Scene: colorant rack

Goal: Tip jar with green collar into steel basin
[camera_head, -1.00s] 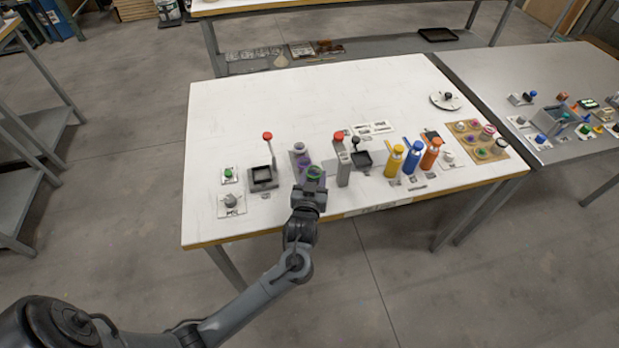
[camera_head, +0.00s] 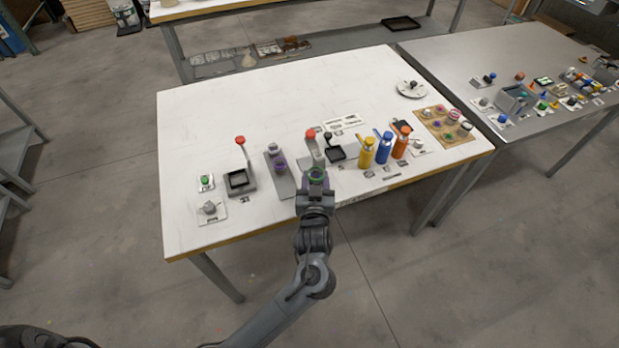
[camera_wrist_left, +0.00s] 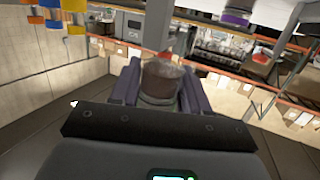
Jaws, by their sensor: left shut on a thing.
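The jar with the green collar (camera_head: 316,174) is in my left gripper (camera_head: 316,187), at the front edge of the white table, in front of the grey post with a red top. In the left wrist view the jar (camera_wrist_left: 160,82) is a grey-brown cylinder between the two fingers, and the gripper (camera_wrist_left: 160,92) is shut on it. The jar's contents are hidden. My right gripper is not in view.
The back left of the white table (camera_head: 220,110) is clear. A grey table (camera_head: 460,55) adjoins at right.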

